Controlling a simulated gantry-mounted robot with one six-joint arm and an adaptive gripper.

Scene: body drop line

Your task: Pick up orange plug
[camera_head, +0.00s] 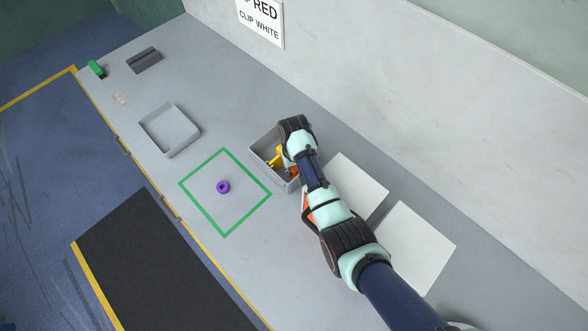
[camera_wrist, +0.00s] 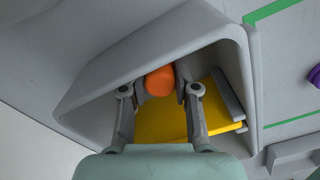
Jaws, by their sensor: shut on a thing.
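The orange plug (camera_wrist: 160,81) is a smooth, rounded orange piece in the wrist view. It sits between the fingertips of my gripper (camera_wrist: 159,92), which is shut on it. Both are inside a grey open bin (camera_wrist: 130,52), and a yellow piece (camera_wrist: 160,120) lies below the fingers. Whether the plug still touches the bin is not clear. In the head view my arm reaches over the same bin (camera_head: 264,162) and hides part of it. The yellow piece (camera_head: 274,158) shows there beside my wrist.
A purple ring (camera_head: 223,187) lies inside a green square outline (camera_head: 202,206) left of the bin. An empty grey tray (camera_head: 153,120) stands farther left. White sheets (camera_head: 417,246) lie right of my arm. An orange thing (camera_head: 308,206) is partly hidden by my arm. A wall rises behind.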

